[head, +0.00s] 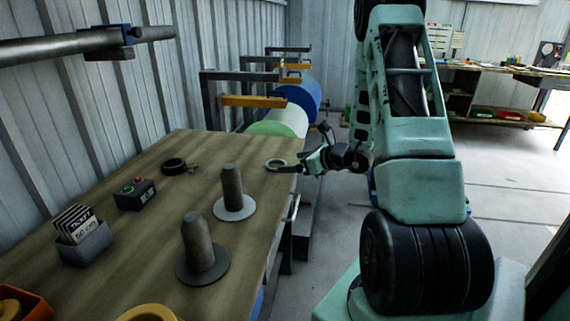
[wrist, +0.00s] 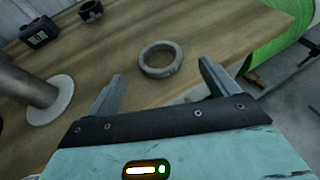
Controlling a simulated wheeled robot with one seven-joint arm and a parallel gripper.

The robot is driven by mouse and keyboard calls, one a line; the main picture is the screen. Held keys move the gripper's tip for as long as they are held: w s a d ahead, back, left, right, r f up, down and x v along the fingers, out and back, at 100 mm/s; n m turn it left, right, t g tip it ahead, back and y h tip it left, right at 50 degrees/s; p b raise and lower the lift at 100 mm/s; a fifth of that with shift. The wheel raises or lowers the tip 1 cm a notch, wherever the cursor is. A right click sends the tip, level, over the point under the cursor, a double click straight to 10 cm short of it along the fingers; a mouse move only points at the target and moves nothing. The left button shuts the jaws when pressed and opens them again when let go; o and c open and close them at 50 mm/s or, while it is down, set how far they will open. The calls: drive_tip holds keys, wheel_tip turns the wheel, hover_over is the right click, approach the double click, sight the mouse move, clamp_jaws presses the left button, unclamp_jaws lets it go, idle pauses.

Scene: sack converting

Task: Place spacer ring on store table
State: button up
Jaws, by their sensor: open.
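A grey spacer ring (head: 269,163) lies flat on the wooden table (head: 140,225), near its far right corner. In the wrist view the ring (wrist: 160,73) lies just beyond my fingertips and roughly centred between them. My gripper (head: 291,168) is at the table's right edge beside the ring. In the wrist view its two fingers (wrist: 161,70) are spread wide with nothing held between them. I cannot tell from the views which table is the store table.
Two upright posts on round bases (head: 232,190) (head: 199,247) stand left of my gripper. A black collar (head: 173,166), a button box (head: 134,194) and a ticket holder (head: 82,240) are on the table. Large rolls (head: 279,122) stand behind it. A far bench (head: 490,68) is at right.

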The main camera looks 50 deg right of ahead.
drive_tip(key=v, duration=0.6)
drive_tip(key=shift+s, duration=0.3)
